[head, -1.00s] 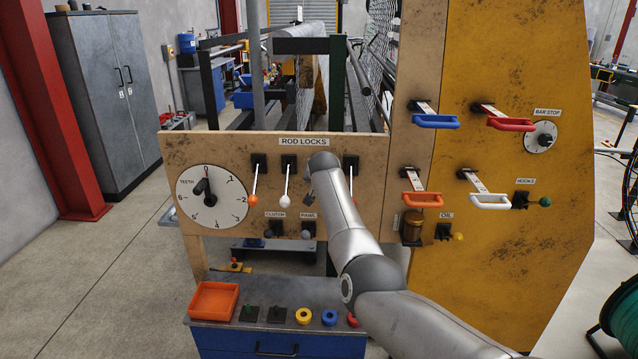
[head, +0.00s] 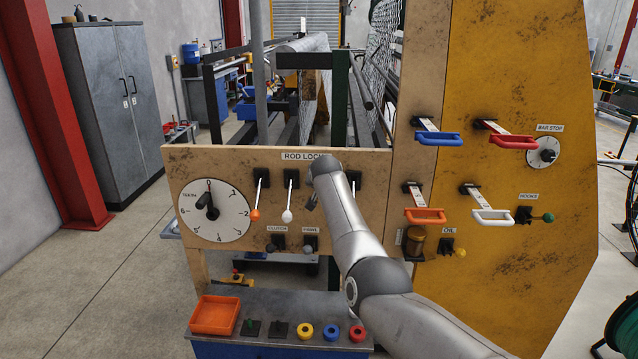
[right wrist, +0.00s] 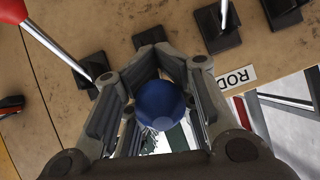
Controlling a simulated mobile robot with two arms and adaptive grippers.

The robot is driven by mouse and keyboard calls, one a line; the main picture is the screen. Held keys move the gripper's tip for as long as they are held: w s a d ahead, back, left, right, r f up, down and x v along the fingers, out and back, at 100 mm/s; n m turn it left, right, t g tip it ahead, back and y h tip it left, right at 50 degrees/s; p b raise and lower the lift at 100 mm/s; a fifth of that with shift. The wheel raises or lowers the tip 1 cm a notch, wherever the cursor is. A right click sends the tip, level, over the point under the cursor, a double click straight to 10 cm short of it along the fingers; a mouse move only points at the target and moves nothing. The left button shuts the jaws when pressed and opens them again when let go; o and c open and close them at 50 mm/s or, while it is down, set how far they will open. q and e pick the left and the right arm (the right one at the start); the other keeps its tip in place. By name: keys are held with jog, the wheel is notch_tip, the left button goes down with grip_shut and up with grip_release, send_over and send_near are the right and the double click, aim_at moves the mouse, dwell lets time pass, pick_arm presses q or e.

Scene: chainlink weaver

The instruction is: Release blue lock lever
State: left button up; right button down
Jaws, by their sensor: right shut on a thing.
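The ROD LOCKS panel (head: 225,165) carries a row of levers: one with an orange knob (head: 255,215), one with a white knob (head: 287,216), and one at right whose knob is hidden by my arm. The blue lock lever's round knob (right wrist: 160,105) shows in the right wrist view between the fingers of my right gripper, which is shut on it. In the head view, my right gripper (head: 311,203) is just right of the white-knobbed lever and the blue knob is hidden. My left gripper is in neither current view.
The red-knobbed lever (right wrist: 45,35) stands close to my right gripper in the wrist view. Coloured handles, including a blue one (head: 440,139), jut from the right-hand panels.

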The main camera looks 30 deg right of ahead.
jog(key=shift+w+d+r, duration=0.1)
jog(key=shift+d+r, duration=0.05)
jog(key=shift+r, duration=0.3)
jog(key=shift+w+d+r, duration=0.1)
jog(key=shift+d+r, duration=0.05)
jog(key=shift+r, duration=0.25)
jog(key=c, duration=1.4)
grip_release()
jog(key=shift+s, duration=0.1)
jog(key=shift+s+r, duration=0.1)
jog(key=shift+s+a+r, duration=0.1)
jog(key=shift+s, duration=0.45)
jog(key=shift+s+a+r, duration=0.2)
jog(key=shift+s+a, duration=0.2)
jog(key=shift+s, duration=0.05)
jog(key=v, duration=0.9)
jog(key=shift+s+a+f, duration=0.1)
jog(key=shift+a+f, duration=0.05)
jog(key=shift+a, duration=0.15)
